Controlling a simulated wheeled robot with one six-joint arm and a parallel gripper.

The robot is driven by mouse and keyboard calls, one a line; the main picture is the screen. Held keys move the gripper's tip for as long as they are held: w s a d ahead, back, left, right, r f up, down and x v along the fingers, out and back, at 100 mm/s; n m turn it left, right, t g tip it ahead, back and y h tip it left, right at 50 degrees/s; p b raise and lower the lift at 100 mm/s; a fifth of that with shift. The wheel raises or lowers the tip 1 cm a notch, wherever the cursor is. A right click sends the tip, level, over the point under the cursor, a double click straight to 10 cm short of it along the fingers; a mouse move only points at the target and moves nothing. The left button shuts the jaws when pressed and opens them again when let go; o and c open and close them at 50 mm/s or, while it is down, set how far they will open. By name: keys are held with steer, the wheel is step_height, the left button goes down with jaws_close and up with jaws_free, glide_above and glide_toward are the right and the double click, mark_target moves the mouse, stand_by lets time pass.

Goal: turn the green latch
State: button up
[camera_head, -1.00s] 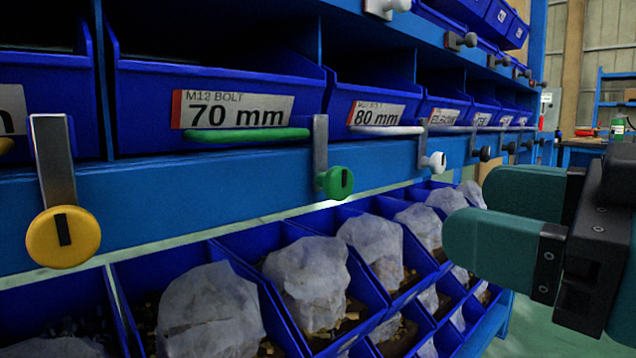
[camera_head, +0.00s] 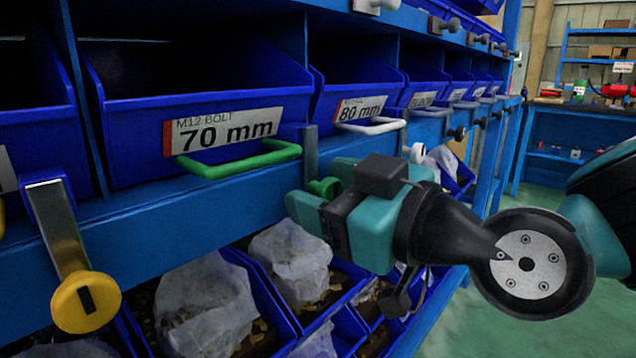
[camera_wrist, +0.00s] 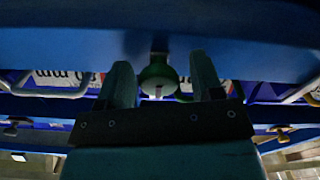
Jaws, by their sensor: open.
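The green latch knob (camera_head: 323,188) sits at the lower end of a metal latch plate (camera_head: 310,152) on the blue shelf edge, right of the bin with the green handle. My gripper (camera_head: 318,192) is open at the knob, with its teal fingers around it in the head view. In the wrist view the round green knob (camera_wrist: 157,74) shows between the two fingers of my gripper (camera_wrist: 162,84), with a gap on either side. The near finger and gripper body partly hide the knob in the head view.
A blue bin labelled 70 mm with a green handle (camera_head: 240,160) is left of the latch. A yellow latch (camera_head: 85,301) hangs further left, and a white latch (camera_head: 417,153) is to the right. Lower bins hold bagged parts (camera_head: 205,305). A workbench (camera_head: 570,130) stands at the far right.

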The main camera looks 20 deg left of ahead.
steer(key=c, duration=0.9)
